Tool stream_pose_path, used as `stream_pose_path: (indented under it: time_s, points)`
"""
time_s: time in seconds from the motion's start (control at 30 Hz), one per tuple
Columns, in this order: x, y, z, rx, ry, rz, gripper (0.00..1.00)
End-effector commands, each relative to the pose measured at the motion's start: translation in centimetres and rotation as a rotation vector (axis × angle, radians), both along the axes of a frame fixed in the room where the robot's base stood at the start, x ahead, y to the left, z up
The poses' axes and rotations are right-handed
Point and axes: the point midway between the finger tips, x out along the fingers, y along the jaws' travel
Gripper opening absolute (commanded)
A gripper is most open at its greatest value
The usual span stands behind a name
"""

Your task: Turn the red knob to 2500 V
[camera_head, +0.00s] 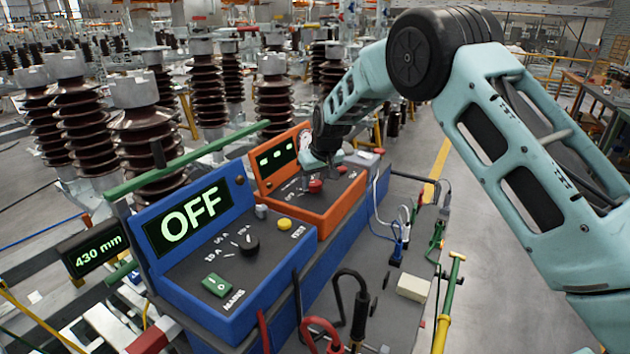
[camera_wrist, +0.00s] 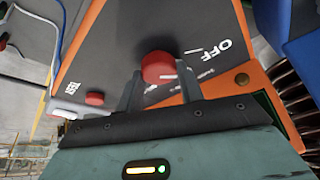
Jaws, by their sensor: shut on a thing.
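The red knob (camera_wrist: 158,67) sits on the dark sloping panel of the orange unit (camera_head: 327,217). In the wrist view, the fingers of my gripper (camera_wrist: 158,85) stand on either side of it and are shut on it. The OFF label (camera_wrist: 210,50) is to the knob's right there, with other white marks close by. The fine scale is too small or hidden to read, so I cannot tell the knob's setting. In the head view, the knob (camera_head: 315,186) shows just under my gripper (camera_head: 324,176). The orange unit's display (camera_head: 276,158) shows short green dashes.
A smaller red button (camera_wrist: 94,99) is left of the knob in the wrist view. The blue unit (camera_head: 235,250) stands beside the orange one, with a black knob (camera_head: 248,245), a yellow button (camera_head: 284,224) and OFF on its screen. Cables (camera_head: 400,235) lie to the right.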

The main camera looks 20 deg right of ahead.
Motion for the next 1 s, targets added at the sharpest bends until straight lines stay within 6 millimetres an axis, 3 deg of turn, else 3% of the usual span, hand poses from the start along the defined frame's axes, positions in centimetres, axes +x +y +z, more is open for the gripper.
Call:
stream_pose_path:
  time_s: [1.0]
  points:
    - [0.11, 0.3, 0.01, -0.003, -0.003, -0.909, 0.14]
